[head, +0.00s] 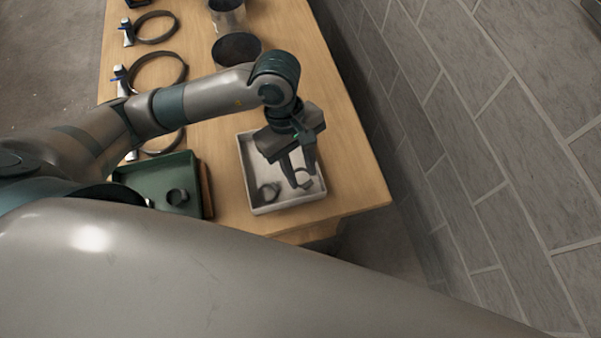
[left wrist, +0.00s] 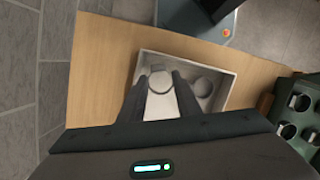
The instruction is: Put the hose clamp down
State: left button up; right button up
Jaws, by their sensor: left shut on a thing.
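My left gripper (head: 300,172) points down over the white tray (head: 251,172) near the table's right end. It is shut on a small grey hose clamp (head: 303,179), which also shows between the fingertips in the left wrist view (left wrist: 160,83). The clamp is within the tray's outline; I cannot tell whether it touches the floor of the tray. Another small ring-shaped clamp (head: 267,191) lies in the tray beside it, and shows to the right of the fingers in the left wrist view (left wrist: 202,87). My right gripper is not in view.
A green tray (head: 150,178) with small rings stands left of the white tray. Several large ring clamps (head: 157,72) lie along the table's left side. Dark open cylinders (head: 237,48) stand farther back. A grey block wall (head: 480,150) runs along the right.

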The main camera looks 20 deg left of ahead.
aim_at(299, 174)
pick_arm(q)
jog(key=shift+f+p, duration=0.65)
jog(key=shift+f, duration=0.95)
jog(key=shift+f, duration=0.15)
jog(key=o, duration=0.7)
jog(key=shift+o, duration=0.2)
